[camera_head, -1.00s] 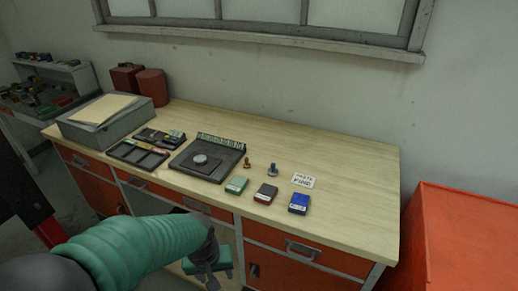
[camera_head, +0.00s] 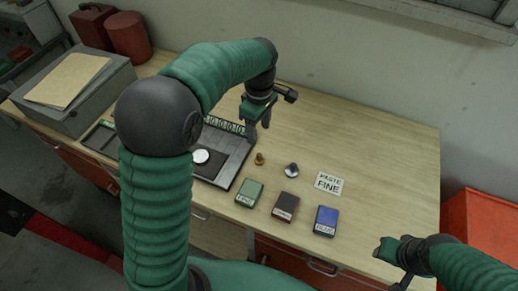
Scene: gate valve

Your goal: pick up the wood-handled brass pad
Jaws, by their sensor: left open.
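The wood-handled brass pad (camera_head: 259,159) is a small brown-gold knob standing on the wooden bench, just right of the dark tray. My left gripper (camera_head: 259,130) is open and empty. It hangs above the bench behind the brass pad, apart from it, with its fingers pointing down. My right gripper (camera_head: 393,264) shows at the lower right near the bench's front edge. Its finger opening is not clear. A similar grey-topped pad (camera_head: 291,170) stands to the right of the brass one.
Green (camera_head: 249,193), dark red (camera_head: 286,205) and blue (camera_head: 326,221) boxes line the front. A "PASTE FINE" card (camera_head: 329,183) lies behind them. The dark tray (camera_head: 233,161) holds a pale disc (camera_head: 200,156). The bench's right side (camera_head: 385,150) is clear.

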